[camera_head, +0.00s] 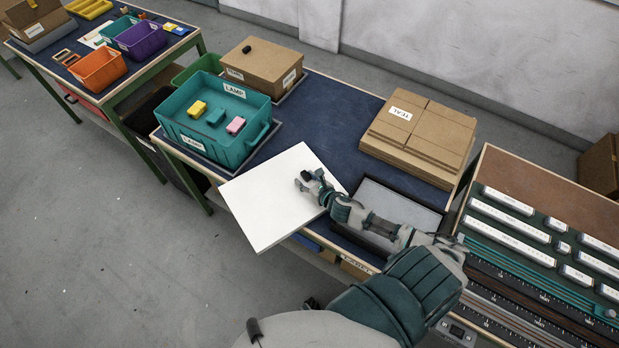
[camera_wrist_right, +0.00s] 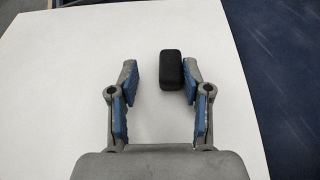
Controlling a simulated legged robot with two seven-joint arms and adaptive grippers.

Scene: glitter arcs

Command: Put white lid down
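The white lid (camera_head: 262,207) is a flat square panel at the front of the blue-topped table, and part of it sticks out past the front edge. I cannot tell whether it rests fully on the table. A small black block-like knob (camera_wrist_right: 171,70) sits on it and also shows in the head view (camera_head: 306,176). My right gripper (camera_head: 314,182) is over the lid at the knob. In the right wrist view its fingers (camera_wrist_right: 161,80) are apart, with the knob between their tips, close to the right finger and clear of the left one. My left gripper is not in view.
A teal LAMP bin (camera_head: 222,145) holding small blocks stands left of the lid. A brown box (camera_head: 262,68) is behind it. Flat cardboard boxes (camera_head: 440,124) lie at the back right. A grey dark-rimmed tray (camera_head: 405,205) lies under my right forearm. Bare blue table (camera_head: 335,120) shows behind the lid.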

